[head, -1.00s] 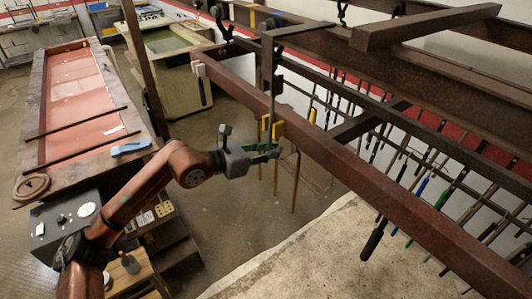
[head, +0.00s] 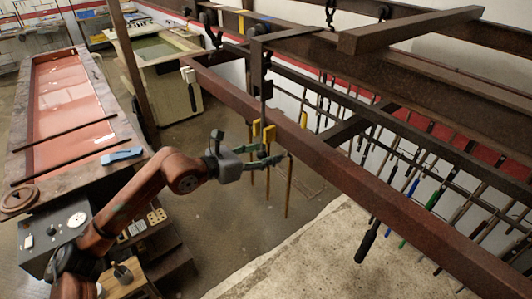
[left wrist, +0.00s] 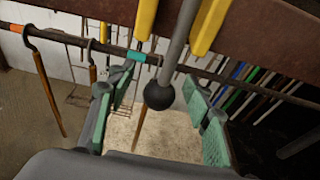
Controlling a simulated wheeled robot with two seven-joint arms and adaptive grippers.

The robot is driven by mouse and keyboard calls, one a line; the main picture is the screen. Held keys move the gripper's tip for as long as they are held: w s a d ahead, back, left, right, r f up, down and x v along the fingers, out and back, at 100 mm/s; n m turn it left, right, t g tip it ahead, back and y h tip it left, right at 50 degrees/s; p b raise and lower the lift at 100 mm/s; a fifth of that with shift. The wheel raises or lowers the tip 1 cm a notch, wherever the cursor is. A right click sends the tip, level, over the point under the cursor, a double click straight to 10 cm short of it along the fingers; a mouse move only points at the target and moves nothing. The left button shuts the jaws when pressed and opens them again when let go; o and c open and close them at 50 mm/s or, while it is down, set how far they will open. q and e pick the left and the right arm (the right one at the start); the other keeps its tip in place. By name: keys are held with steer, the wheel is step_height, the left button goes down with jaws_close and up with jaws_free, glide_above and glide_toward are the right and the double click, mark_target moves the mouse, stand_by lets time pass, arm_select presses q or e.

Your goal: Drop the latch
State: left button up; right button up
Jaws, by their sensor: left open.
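The latch appears to be a grey rod (left wrist: 180,40) ending in a black ball knob (left wrist: 159,96), hanging between two yellow brackets on the rusty rail. In the head view the rod (head: 263,95) hangs down past the brackets (head: 269,133); I cannot make out its knob there. My left gripper (head: 264,158) is just below the brackets. In the left wrist view its green-padded fingers (left wrist: 160,108) are spread apart, with the knob between them in the picture; no contact is visible. My right gripper is not in view.
The long rusty rail (head: 340,170) runs diagonally past the gripper. Hooked rods (left wrist: 45,90) hang from a bar behind it, and several tools (head: 368,240) hang at the right. A table with a reddish top (head: 75,90) stands left. Open floor lies below the gripper.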

arm_select(q)
steer(key=s+a+b, duration=0.2)
steer(key=s+a, duration=0.2)
steer(key=a, duration=0.2)
steer(key=shift+w+d, duration=0.1)
